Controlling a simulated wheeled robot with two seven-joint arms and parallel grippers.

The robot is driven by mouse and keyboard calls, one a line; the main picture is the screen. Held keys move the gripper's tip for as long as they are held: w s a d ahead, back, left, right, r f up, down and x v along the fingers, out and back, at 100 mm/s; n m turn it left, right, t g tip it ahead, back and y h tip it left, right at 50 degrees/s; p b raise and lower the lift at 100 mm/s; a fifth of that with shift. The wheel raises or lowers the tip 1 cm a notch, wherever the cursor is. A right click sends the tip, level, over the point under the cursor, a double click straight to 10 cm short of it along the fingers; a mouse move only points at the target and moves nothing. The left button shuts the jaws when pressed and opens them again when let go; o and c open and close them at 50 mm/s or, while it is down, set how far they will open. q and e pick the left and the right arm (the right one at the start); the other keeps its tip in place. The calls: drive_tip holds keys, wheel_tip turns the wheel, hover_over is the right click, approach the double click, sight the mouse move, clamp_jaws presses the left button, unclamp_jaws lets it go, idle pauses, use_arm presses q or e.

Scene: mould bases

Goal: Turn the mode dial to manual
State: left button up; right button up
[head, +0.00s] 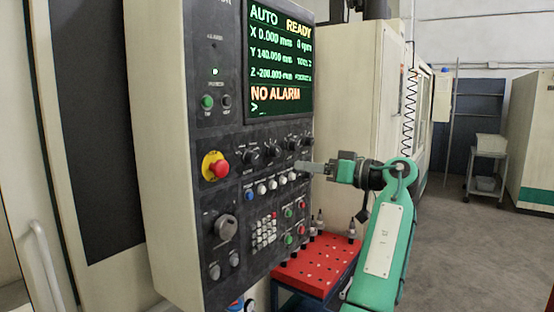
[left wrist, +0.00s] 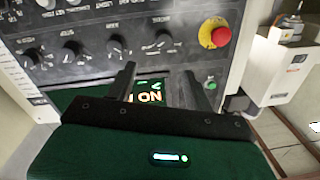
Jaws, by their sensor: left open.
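A row of black dials sits below the screen on the control panel (head: 200,130). In the head view they include a dial at the left (head: 250,158) and one to its right (head: 272,151). Their labels are too small to tell which is the mode dial. The screen (head: 278,65) reads AUTO, READY and NO ALARM. My left gripper (head: 312,167) is at the panel's right edge, below the dial row. In the left wrist view its fingers (left wrist: 162,82) are apart and empty, with the dial nearest the red stop button (left wrist: 163,40) just beyond them. My right gripper is not in view.
A red emergency stop button (head: 216,166) on a yellow ring is left of the dials. White and coloured buttons (head: 272,185) lie below the dials. A red tool cart (head: 315,265) stands beside the panel. Open floor lies to the right.

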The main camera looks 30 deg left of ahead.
use_arm(q)
drive_tip(key=p, duration=0.2)
approach(255, 158)
drive_tip(key=a+p, duration=0.1)
drive_tip(key=a, duration=0.2)
drive_tip(key=a+p, duration=0.2)
drive_tip(key=a, duration=0.2)
drive_tip(key=shift+w+r, duration=0.1)
drive_tip(key=shift+w, duration=0.1)
drive_tip(key=shift+a+p, duration=0.35)
drive_tip(key=shift+a, duration=0.35)
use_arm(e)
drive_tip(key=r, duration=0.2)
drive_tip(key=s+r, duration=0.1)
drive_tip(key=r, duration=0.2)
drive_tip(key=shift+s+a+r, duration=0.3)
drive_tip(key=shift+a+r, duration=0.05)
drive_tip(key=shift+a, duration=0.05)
